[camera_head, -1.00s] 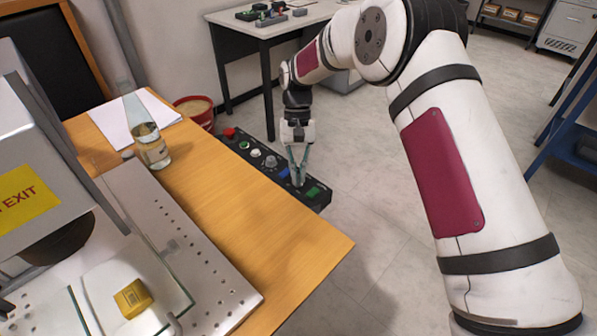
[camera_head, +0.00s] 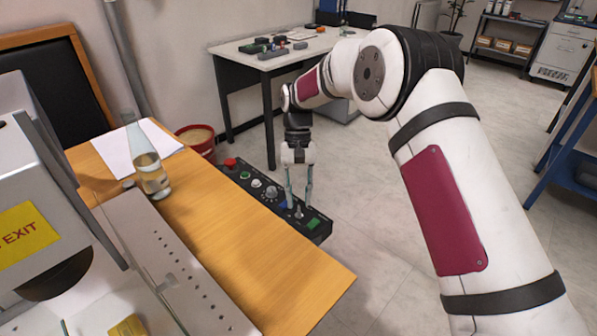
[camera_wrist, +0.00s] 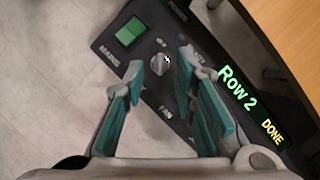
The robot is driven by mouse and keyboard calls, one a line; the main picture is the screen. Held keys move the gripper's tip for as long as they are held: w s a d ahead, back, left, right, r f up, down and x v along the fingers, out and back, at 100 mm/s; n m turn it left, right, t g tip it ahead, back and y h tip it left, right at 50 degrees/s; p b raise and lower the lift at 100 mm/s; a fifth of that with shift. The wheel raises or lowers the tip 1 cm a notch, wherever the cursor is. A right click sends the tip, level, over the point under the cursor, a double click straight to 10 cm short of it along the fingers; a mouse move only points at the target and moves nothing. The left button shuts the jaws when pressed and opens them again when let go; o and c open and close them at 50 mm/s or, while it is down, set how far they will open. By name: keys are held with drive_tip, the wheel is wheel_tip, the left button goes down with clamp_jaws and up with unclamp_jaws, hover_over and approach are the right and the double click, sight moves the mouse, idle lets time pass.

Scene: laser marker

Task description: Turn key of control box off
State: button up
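The control box (camera_head: 240,176) is a long black panel along the far edge of the wooden table, with a red button, several knobs and a green button. The key switch (camera_wrist: 160,64) shows in the wrist view as a small grey metal piece between my fingertips, near the box's green button (camera_wrist: 130,32). It also shows in the head view (camera_head: 298,211). My gripper (camera_head: 299,200) points down over the green-button end of the box. Its teal fingers are open, with a gap to the key on both sides in the wrist view.
The wooden table (camera_head: 235,225) carries a glass bottle (camera_head: 152,178), paper (camera_head: 112,148) and a grey machine (camera_head: 30,170). A red bucket (camera_head: 197,138) stands behind it. Green lit text, "Row 2 DONE", shows on a dark strip (camera_wrist: 240,95).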

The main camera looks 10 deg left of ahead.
drive_tip(key=v, duration=0.9)
drive_tip(key=shift+w+r, duration=0.15)
drive_tip(key=shift+r, duration=0.2)
drive_tip(key=shift+r, duration=0.1)
